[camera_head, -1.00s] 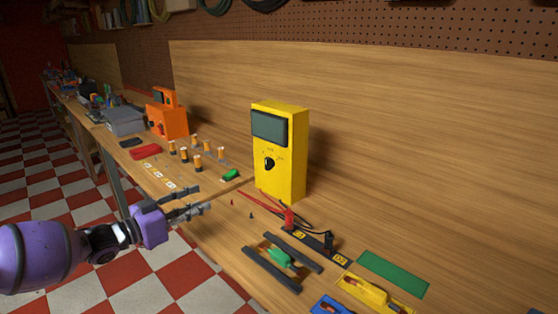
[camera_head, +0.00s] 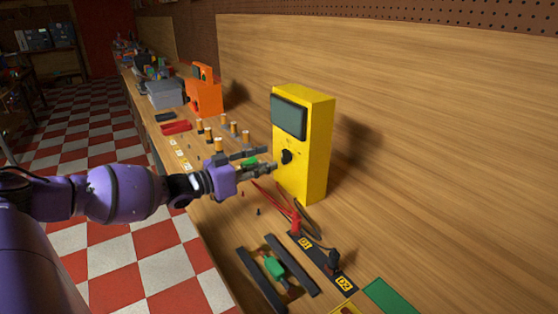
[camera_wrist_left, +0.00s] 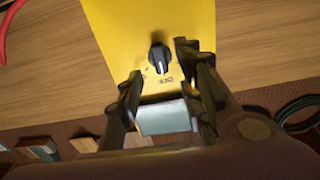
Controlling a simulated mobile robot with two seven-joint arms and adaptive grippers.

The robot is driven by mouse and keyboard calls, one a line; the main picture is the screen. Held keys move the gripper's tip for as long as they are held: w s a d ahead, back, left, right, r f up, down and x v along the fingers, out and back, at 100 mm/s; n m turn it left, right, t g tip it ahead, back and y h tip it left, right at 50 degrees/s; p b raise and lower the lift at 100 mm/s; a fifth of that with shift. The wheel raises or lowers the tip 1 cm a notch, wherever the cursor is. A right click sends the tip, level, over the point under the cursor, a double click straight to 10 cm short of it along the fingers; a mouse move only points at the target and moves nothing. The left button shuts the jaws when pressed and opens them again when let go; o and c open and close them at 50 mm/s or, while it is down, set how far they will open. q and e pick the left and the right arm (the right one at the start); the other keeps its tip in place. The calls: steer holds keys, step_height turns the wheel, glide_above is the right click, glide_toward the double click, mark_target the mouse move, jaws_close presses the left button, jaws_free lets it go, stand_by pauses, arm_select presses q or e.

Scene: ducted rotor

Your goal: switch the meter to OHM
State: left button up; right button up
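The yellow meter (camera_head: 313,150) stands upright on the bench, with a grey-green screen (camera_head: 289,117) and a black knob (camera_head: 287,157) below it. In the left wrist view the meter appears upside down. Its knob (camera_wrist_left: 160,58) has a white mark pointing toward the OFF label (camera_wrist_left: 166,80), on the screen side. Other dial labels are too small to read. My left gripper (camera_head: 268,159) is open and empty, just in front of the meter's face. In the left wrist view its fingers (camera_wrist_left: 158,66) spread on either side of the knob, apparently short of it. My right gripper is not in view.
Red and black leads (camera_head: 275,202) run by the meter's base to a black strip marked D1 and D2 (camera_head: 323,262). A green part (camera_head: 274,267) lies between dark rails. Orange-topped cylinders (camera_head: 218,145) and an orange device (camera_head: 204,95) stand farther back.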

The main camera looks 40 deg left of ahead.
mark_target(282, 157)
arm_select(q)
steer(key=shift+x, duration=2.4)
steer(key=shift+c, duration=0.3)
jaws_close()
